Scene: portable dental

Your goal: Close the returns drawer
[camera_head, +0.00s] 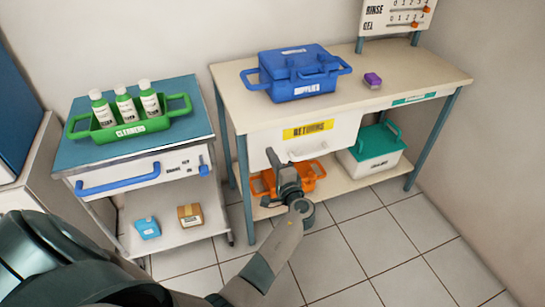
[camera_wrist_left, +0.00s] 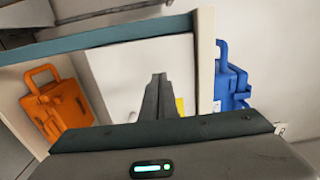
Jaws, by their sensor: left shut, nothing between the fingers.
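The returns drawer (camera_head: 265,142) has a white front with a yellow RETURNS label (camera_head: 308,129), under the left part of the long table's top. No clear gap shows between this front and the table edge, so I cannot tell how far it is open. My left gripper (camera_head: 271,155) is shut and empty, its fingertips in front of the lower left part of the drawer front. In the left wrist view the shut fingers (camera_wrist_left: 158,80) point at the white drawer front (camera_wrist_left: 130,65), with part of the yellow label (camera_wrist_left: 180,107) beside them. I cannot tell whether they touch it.
The table (camera_head: 225,85) carries a blue case (camera_head: 300,75) and a purple block (camera_head: 372,79). An orange crate (camera_head: 262,186) and a green-lidded box (camera_head: 372,143) sit on its lower shelf. A cart (camera_head: 88,165) with a blue-handled drawer stands at left. Tiled floor is clear at right.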

